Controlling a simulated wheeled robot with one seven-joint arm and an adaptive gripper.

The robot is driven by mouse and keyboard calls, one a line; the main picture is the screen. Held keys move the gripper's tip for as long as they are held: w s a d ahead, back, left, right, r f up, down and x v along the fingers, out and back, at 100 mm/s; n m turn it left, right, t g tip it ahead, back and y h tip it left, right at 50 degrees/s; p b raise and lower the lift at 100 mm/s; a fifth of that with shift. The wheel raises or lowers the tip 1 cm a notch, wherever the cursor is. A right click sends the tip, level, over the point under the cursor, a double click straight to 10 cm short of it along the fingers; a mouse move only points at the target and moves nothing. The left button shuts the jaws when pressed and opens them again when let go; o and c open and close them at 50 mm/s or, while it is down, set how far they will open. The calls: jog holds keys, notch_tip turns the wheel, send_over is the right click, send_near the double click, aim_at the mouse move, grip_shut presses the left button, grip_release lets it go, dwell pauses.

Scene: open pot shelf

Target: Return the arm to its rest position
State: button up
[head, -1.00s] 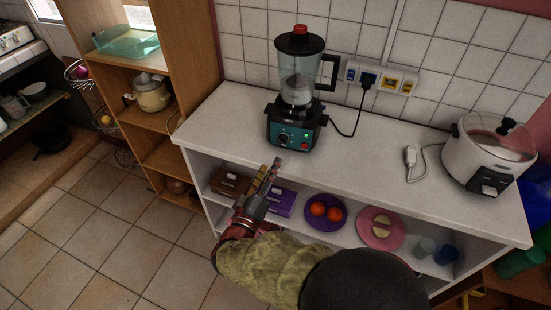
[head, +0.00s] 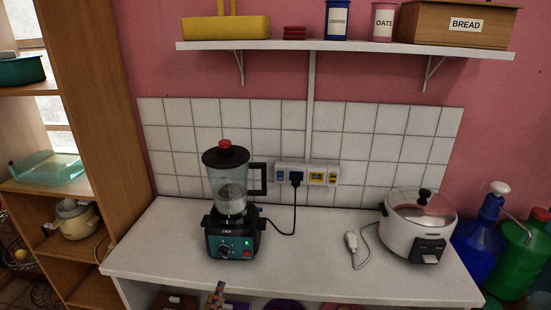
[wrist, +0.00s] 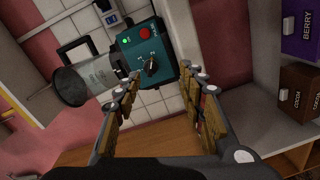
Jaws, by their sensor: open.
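My gripper (wrist: 161,115) is open in the wrist view, with its two fingers apart and nothing between them. In the head view only a fingertip (head: 217,293) shows at the bottom edge, in front of the counter; the rest of the arm is out of the picture. Beyond the fingers in the wrist view is the teal and black blender base (wrist: 149,58) with a red button and a dial. The gripper looks apart from it. The blender (head: 231,200) stands upright on the white counter in the head view.
The white counter (head: 310,272) also holds a rice cooker (head: 415,232) at right. A wall shelf (head: 350,45) hangs above. A wooden shelf unit (head: 110,100) stands at left. Blue (head: 478,235) and green (head: 515,262) bottles are at far right. Boxes marked cocoa (wrist: 300,92) and berry (wrist: 300,30) sit right in the wrist view.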

jog(key=s+d+f+n+g+h, duration=0.1)
jog(key=s+d+f+g+h, duration=0.15)
jog(key=d+f, duration=0.3)
jog(key=s+d+r+m+g+h+p, duration=0.1)
jog(key=s+d+r+g, duration=0.1)
jog(key=s+d+g, duration=0.45)
jog(key=s+d+r+m+g+h+p, duration=0.1)
jog(key=s+d+m+g, duration=0.2)
jog(key=d, duration=0.7)
jog(key=s+d+r+m+y+p, duration=0.2)
jog(key=d+r+m, duration=0.3)
jog(key=r, duration=0.6)
jog(key=s+d+r+m+y+p, duration=0.3)
jog(key=s+d+r+m, duration=0.1)
jog(key=d+r, duration=0.4)
notch_tip(320, 180, up, 3)
jog(key=shift+s+d+f+m+y, duration=0.15)
jog(key=shift+d+m+y, duration=0.25)
jog(key=shift+m, duration=0.4)
jog(key=shift+o, duration=0.2)
dwell(0.7)
